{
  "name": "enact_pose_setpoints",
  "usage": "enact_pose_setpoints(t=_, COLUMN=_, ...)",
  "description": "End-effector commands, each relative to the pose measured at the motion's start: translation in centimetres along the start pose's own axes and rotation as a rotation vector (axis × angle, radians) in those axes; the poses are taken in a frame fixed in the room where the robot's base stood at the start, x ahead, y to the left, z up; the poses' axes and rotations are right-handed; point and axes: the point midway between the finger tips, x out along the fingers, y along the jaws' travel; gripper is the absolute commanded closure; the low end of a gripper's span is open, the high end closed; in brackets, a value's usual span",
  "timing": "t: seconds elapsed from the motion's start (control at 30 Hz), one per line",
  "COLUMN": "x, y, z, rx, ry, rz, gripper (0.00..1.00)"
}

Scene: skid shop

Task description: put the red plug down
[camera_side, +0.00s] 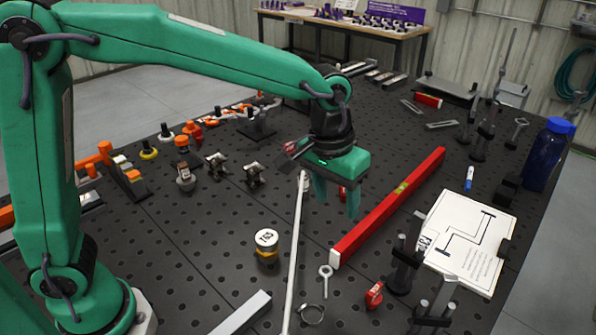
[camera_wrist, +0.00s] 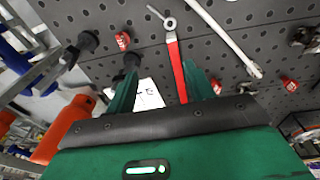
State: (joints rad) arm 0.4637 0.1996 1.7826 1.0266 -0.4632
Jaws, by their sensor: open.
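My gripper (camera_side: 337,207) is open above the table, with its fingers pointing down and apart. In the wrist view my gripper (camera_wrist: 160,72) shows nothing held between its fingers. A small red piece (camera_side: 342,192) shows between and behind the fingers in the side view, partly hidden. Another small red piece with a pale label (camera_side: 374,295) lies on the table at the front right, apart from my gripper. In the wrist view, small red pieces show at the upper left (camera_wrist: 123,40) and at the right (camera_wrist: 290,86). I cannot tell which of these is the red plug.
A long red level (camera_side: 390,206) lies to the right of my gripper. A white rod (camera_side: 294,250) and an eye bolt (camera_side: 326,281) lie in front. A labelled yellow-black pot (camera_side: 266,246) stands left of the rod. Black clamps and a drawing sheet (camera_side: 468,240) are at right.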

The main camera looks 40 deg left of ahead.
Motion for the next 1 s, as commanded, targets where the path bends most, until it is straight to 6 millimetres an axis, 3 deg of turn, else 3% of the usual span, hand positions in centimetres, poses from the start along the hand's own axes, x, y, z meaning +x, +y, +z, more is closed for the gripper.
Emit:
enact_pose_setpoints(t=0.2, x=-3.7, y=-5.3, z=2.1, rx=-0.004, ry=0.074, rz=0.015, gripper=0.47)
enact_pose_setpoints(t=0.5, x=-6.8, y=-11.4, z=6.4, rx=-0.001, ry=0.175, rz=0.015, gripper=0.47)
enact_pose_setpoints(t=0.77, x=-8.0, y=-15.6, z=10.8, rx=0.003, ry=0.264, rz=-0.005, gripper=0.47)
enact_pose_setpoints(t=1.0, x=-7.8, y=-18.4, z=14.8, rx=0.008, ry=0.336, rz=-0.036, gripper=0.47)
